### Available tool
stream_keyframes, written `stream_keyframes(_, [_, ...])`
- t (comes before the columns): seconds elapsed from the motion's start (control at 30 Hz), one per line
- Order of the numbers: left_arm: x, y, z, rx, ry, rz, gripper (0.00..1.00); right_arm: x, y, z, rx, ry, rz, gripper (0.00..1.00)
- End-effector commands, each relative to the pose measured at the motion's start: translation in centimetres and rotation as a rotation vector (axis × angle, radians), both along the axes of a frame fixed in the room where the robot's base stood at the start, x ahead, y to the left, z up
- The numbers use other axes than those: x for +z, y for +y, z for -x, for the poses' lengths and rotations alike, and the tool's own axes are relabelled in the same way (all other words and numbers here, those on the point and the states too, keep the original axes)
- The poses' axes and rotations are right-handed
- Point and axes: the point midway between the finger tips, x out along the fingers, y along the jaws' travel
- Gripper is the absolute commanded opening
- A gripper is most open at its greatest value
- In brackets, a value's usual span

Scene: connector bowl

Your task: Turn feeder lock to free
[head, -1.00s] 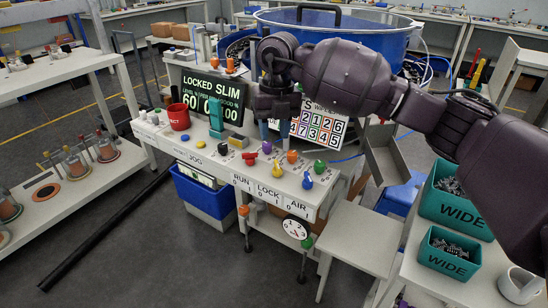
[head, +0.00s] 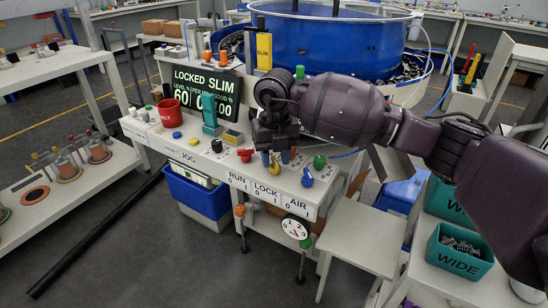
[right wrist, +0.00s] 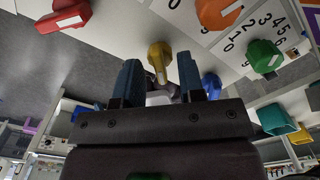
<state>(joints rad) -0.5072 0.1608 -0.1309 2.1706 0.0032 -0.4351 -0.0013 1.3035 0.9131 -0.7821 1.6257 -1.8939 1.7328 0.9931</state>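The yellow knob (head: 275,170) stands on the sloped console (head: 228,170) above the word LOCK, between RUN and AIR. My right gripper (head: 277,157) reaches down over it from above, with its blue fingers open. In the right wrist view, the yellow knob (right wrist: 160,58) shows between and beyond the two fingertips (right wrist: 160,75), with gaps on both sides. I cannot see contact. The display (head: 207,92) reads LOCKED SLIM. My left gripper is not in view.
A red knob (head: 245,155) is left of my gripper; a blue knob (head: 307,178) and a green knob (head: 319,162) are to its right. An orange knob (right wrist: 218,12) shows in the right wrist view. A red cup (head: 173,113) stands on the console. The blue bowl (head: 330,45) is behind.

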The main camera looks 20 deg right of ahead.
Motion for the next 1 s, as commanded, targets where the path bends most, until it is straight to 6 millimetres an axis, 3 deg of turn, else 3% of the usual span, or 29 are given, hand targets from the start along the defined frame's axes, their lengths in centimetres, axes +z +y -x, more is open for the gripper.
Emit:
stream_keyframes(0.3, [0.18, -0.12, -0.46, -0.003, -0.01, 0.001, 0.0, -0.11, 0.02, 0.0, 0.0, -0.002, -0.001, 0.36])
stream_keyframes(0.57, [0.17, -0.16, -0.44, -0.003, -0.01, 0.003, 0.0, -0.13, 0.02, 0.0, 0.0, -0.001, -0.001, 0.0])
stream_keyframes(1.0, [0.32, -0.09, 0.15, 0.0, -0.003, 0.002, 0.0, 0.01, 0.0, -0.02, 0.063, -0.003, 0.0, 0.0])
